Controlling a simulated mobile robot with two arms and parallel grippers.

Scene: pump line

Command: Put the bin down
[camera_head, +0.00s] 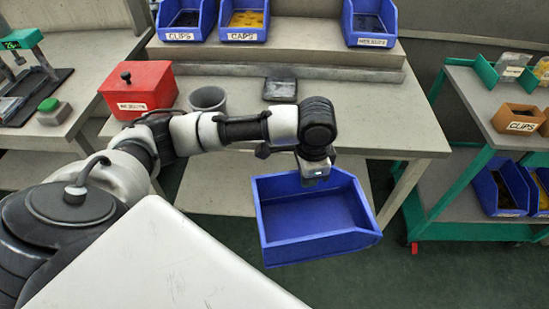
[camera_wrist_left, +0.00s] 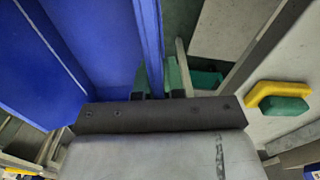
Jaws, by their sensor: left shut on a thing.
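A blue open-fronted bin (camera_head: 318,244) hangs in the air in front of the bench (camera_head: 345,130), above the dark green floor. It looks empty inside. My left gripper (camera_head: 315,180) is at the bin's far wall and shut on it. In the left wrist view the bin's wall (camera_wrist_left: 148,40) runs between the two fingertips of my left gripper (camera_wrist_left: 160,82), and the bin's inside fills the left part. My right gripper is in neither view.
On the bench are a red box (camera_head: 140,90), a grey cup (camera_head: 207,98) and a dark tray (camera_head: 280,89). Blue bins labelled CLIPS (camera_head: 180,37) and CAPS (camera_head: 240,36) and a third bin (camera_head: 370,41) stand on the raised shelf. A green-framed cart (camera_head: 468,165) is at the right. The bench's front right is clear.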

